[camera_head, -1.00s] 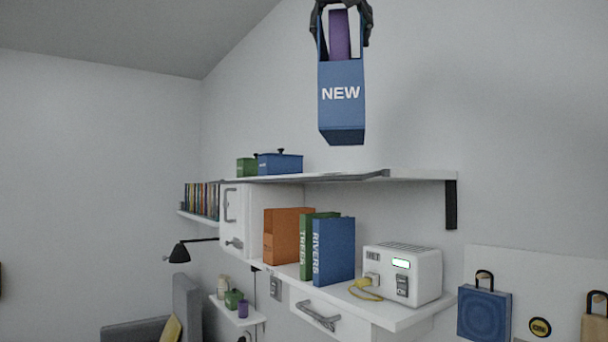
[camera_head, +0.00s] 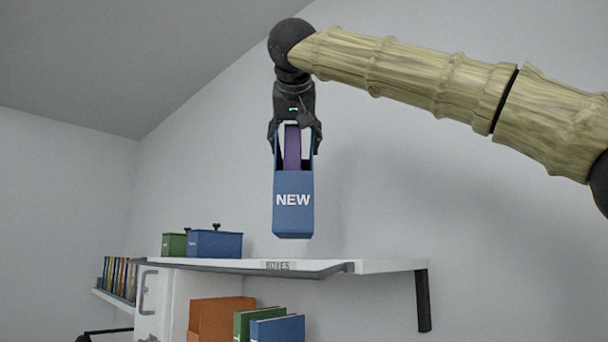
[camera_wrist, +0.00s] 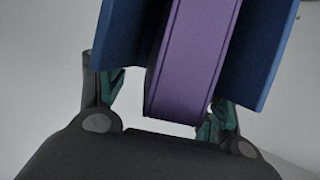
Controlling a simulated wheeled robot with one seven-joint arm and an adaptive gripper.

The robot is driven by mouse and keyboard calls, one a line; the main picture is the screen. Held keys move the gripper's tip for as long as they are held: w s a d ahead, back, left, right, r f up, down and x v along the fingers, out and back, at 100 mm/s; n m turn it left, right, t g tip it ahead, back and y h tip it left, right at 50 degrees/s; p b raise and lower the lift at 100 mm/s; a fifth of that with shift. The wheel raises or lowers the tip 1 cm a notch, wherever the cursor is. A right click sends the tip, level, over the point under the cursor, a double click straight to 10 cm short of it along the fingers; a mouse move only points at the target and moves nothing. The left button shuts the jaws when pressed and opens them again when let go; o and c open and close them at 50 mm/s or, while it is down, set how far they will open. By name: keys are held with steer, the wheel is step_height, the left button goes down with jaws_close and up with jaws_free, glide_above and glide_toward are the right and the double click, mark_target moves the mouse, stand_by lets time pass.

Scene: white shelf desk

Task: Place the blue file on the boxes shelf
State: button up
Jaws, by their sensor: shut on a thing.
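The blue file (camera_head: 293,215) is an upright, open-topped holder with "NEW" on its front and a purple item (camera_head: 292,148) inside. My gripper (camera_head: 294,138) is shut on the upper part of the blue file and holds it in the air. The boxes shelf (camera_head: 385,266) is a white board with a "BOXES" label on its front edge. In the head view the file's bottom appears a little above the shelf; I cannot tell whether it is over the board or in front of it. The wrist view shows the blue file's sides (camera_wrist: 262,45) and the purple item (camera_wrist: 190,60) between the fingers.
A blue box (camera_head: 215,244) and a green box (camera_head: 174,245) stand at the shelf's left end. The shelf's right part looks clear. Below are an orange file (camera_head: 220,318), a green one (camera_head: 258,318) and another blue one (camera_head: 278,330). A black bracket (camera_head: 423,300) supports the right end.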

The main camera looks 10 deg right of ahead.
steer(key=w+d+f+p, duration=0.4)
steer(key=w+d, duration=0.1)
steer(key=w, duration=0.2)
steer(key=shift+w+d+f, duration=0.3)
steer(key=shift+w+d, duration=0.05)
steer(key=shift+s+a, duration=0.1)
steer(key=shift+s, duration=0.05)
steer(key=o, duration=1.1)
steer(key=shift+f, duration=0.1)
steer(key=o, duration=0.4)
steer(key=b+v, duration=0.3)
steer(key=v, duration=0.9)
steer(key=shift+b, duration=0.4)
